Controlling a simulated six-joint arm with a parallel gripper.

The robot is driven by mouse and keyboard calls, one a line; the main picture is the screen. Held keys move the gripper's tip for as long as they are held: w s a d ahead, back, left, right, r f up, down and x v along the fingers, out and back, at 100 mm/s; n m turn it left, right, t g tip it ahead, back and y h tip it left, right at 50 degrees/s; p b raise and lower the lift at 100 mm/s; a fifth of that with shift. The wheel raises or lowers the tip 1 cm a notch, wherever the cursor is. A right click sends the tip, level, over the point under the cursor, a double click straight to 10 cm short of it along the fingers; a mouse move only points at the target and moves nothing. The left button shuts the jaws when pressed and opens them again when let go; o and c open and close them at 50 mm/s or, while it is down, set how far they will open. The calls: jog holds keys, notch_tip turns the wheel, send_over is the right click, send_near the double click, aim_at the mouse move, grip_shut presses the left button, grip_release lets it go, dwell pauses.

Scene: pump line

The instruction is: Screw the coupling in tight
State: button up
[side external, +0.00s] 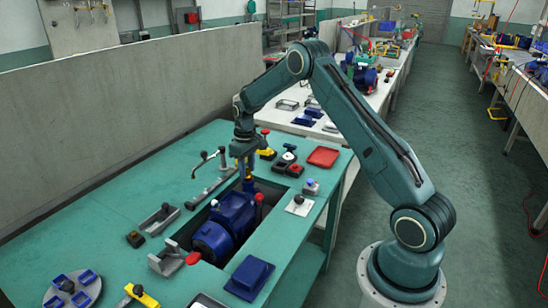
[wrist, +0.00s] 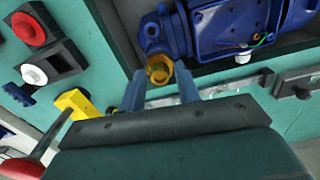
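The brass-yellow coupling (wrist: 158,70) sits at the blue port on the end of the pump (wrist: 225,25). My gripper (wrist: 160,75) points at it, with one fingertip close against each side, and appears shut on it. In the side view my gripper (side external: 246,170) points down at the far end of the blue pump (side external: 226,226), and the coupling (side external: 249,185) shows just under the fingers. The pump lies in a recess in the green bench. The thread between coupling and port is hidden, so I cannot tell how deep it sits.
A metal bar with a lever tap (side external: 207,170) stands left of my gripper. A red-knobbed lever (side external: 259,198) rises beside the pump.

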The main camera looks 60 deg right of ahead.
jog(key=shift+f, duration=0.1)
jog(key=shift+c, duration=0.4)
jog(key=c, duration=0.6)
